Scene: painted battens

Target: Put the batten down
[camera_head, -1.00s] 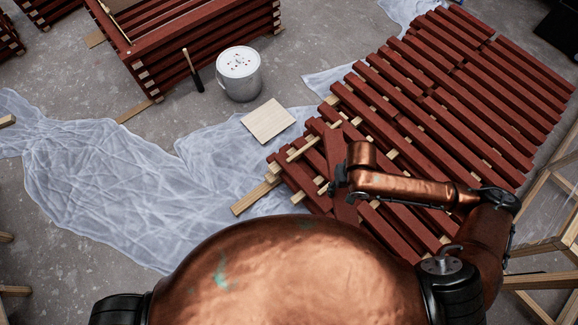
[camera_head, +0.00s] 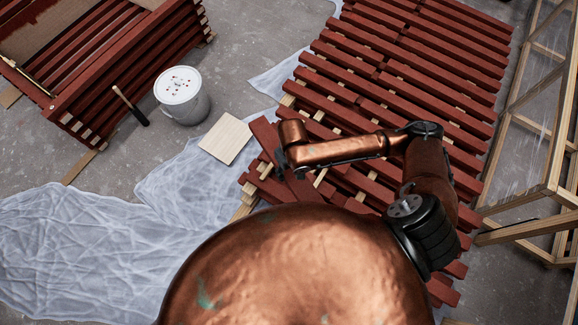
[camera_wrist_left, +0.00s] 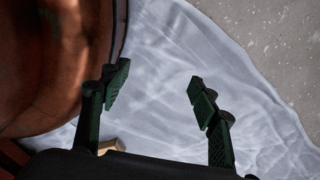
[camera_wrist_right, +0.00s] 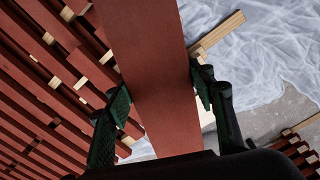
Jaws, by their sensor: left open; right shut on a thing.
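The red-brown batten (camera_wrist_right: 155,70) is clamped between the fingers of my right gripper (camera_wrist_right: 160,92) and runs up out of the right wrist view. In the head view my right gripper (camera_head: 281,167) holds this batten (camera_head: 265,138) over the near left end of the painted battens. It lies at an angle across them; I cannot tell whether it touches them. The rows of red battens (camera_head: 400,85) rest on pale wooden bearers. My left gripper (camera_wrist_left: 158,92) is open and empty above the plastic sheet in the left wrist view; the head view does not show it.
A paint bucket (camera_head: 183,98) and a pale square board (camera_head: 226,138) stand left of the rows, with a dark-headed tool (camera_head: 130,106) beside a batten-sided crate (camera_head: 120,70). Crumpled plastic sheeting (camera_head: 75,240) covers the floor. A wooden frame (camera_head: 540,130) stands at right.

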